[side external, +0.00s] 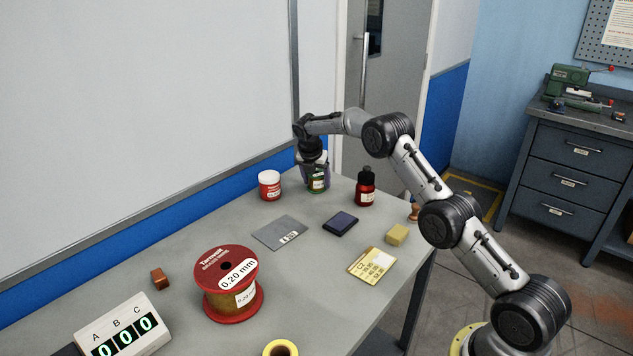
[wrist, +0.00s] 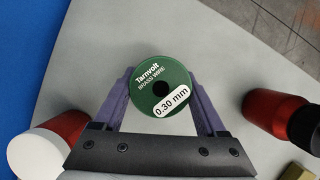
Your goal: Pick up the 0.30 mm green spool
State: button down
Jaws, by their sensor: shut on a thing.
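The green spool (wrist: 150,75) shows its round top in the wrist view, with a white "0.30 mm" label and the words "Tarnvolt brass wire". My gripper (wrist: 160,98) has its two purple fingers on either side of the spool and is shut on it. In the side external view the spool (side external: 318,184) is at the far end of the table, partly hidden by my gripper (side external: 315,170) above and around it. Its bottom appears at or very near the table top; I cannot tell whether it touches.
A red jar with white lid (side external: 270,186) stands close left of the spool, a dark red bottle (side external: 365,187) close right. A grey plate (side external: 280,232), dark pad (side external: 340,223), yellow block (side external: 397,234) and card (side external: 372,265) lie nearer. A red 0.20 mm spool (side external: 228,285) stands at front left.

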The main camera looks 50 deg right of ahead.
jog(key=shift+r, duration=0.25)
